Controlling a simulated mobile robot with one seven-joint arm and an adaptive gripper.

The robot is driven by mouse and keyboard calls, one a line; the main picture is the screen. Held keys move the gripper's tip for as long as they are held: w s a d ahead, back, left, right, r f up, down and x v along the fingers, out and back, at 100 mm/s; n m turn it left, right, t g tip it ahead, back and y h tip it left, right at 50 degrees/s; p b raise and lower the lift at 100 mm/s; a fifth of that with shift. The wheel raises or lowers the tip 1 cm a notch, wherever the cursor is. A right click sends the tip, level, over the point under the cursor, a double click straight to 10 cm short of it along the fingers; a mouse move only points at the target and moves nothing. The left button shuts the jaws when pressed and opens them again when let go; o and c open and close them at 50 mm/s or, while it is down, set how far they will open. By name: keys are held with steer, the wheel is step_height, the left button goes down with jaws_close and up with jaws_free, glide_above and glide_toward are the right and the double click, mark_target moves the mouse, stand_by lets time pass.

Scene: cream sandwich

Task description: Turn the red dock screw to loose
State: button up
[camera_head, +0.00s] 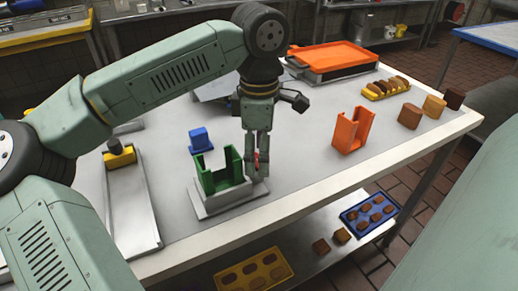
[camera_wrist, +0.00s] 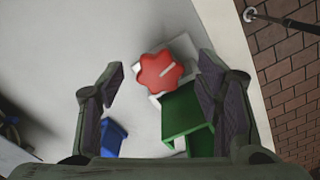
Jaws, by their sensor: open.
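The red dock screw (camera_wrist: 158,72) is a lobed knob with a pale pointer line, at upper centre in the wrist view. The line slants up to the right. In the head view only a bit of the red screw (camera_head: 257,158) shows between my fingers. It sits by the right side of the green dock (camera_head: 221,172), on its pale base (camera_head: 226,201). My gripper (camera_head: 257,172) points down at the screw. In the wrist view my gripper (camera_wrist: 162,80) is open, one finger on each side of the screw; contact is not visible. The right finger is close beside the green dock (camera_wrist: 188,113).
A blue block (camera_head: 200,139) stands behind the green dock, and an orange holder (camera_head: 352,131) stands to the right. A metal rail with a yellow block (camera_head: 119,155) lies left. An orange tray (camera_head: 333,56) and bread pieces (camera_head: 410,116) are farther back. The table's front edge is near.

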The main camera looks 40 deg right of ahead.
steer(key=shift+f, duration=0.2)
steer(key=c, duration=1.2)
steer(key=shift+o, duration=0.2)
